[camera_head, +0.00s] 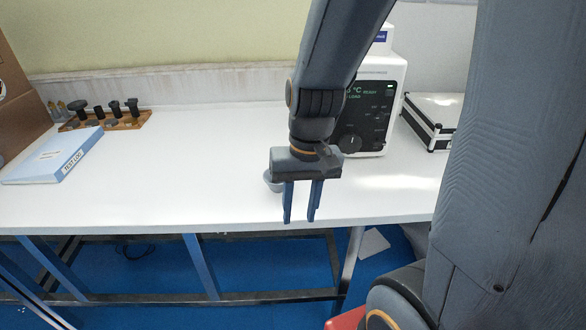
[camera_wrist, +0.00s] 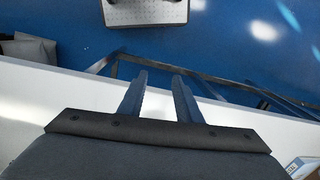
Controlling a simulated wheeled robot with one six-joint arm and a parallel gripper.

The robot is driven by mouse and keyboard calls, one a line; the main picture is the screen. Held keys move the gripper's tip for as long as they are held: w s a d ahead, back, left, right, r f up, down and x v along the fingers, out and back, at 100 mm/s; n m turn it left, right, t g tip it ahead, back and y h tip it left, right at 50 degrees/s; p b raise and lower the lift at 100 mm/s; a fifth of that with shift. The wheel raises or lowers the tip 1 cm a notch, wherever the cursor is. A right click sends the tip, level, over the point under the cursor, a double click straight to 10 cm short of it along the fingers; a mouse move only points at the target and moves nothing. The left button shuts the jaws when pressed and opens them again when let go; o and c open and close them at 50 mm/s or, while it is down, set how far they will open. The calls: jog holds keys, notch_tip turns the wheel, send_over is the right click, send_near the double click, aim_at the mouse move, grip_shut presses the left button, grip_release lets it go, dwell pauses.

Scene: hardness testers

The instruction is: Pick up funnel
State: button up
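A small pale grey, rounded object (camera_head: 272,181), which looks like the funnel, stands on the white table (camera_head: 215,190) near its front edge. My gripper's body hides much of it in the head view, so its full shape cannot be told. My gripper (camera_head: 300,219) points down in front of it, with its two blue-grey fingers apart and nothing between them. In the wrist view my gripper (camera_wrist: 158,80) also shows open and empty, over the table's front edge and the blue floor. The funnel does not show in the wrist view.
A tester with a lit display (camera_head: 366,115) stands behind my arm. A silver case (camera_head: 432,118) is at the right. A blue binder (camera_head: 53,156), a wooden rack of dark-topped tools (camera_head: 105,123) and a cardboard box (camera_head: 18,95) are at the left. The table's middle is clear.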

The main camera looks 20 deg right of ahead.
jog(key=w+d+r+m+t+y+p, duration=0.1)
jog(key=w+r+m+y+p, duration=0.15)
jog(key=w+m+p, duration=0.4)
jog(key=m+t+y+p, duration=0.2)
jog(key=m, duration=0.6)
send_near(279, 186)
jog(key=shift+h, duration=0.35)
jog(key=x, duration=0.2)
jog(key=p+x, duration=0.1)
jog(key=x, duration=0.3)
jog(key=shift+w+a+f+p, duration=0.15)
jog(key=shift+w+f+p, duration=0.15)
jog(key=shift+w, duration=0.05)
jog(key=shift+w+a+f, duration=0.2)
jog(key=shift+f, duration=0.25)
grip_shut()
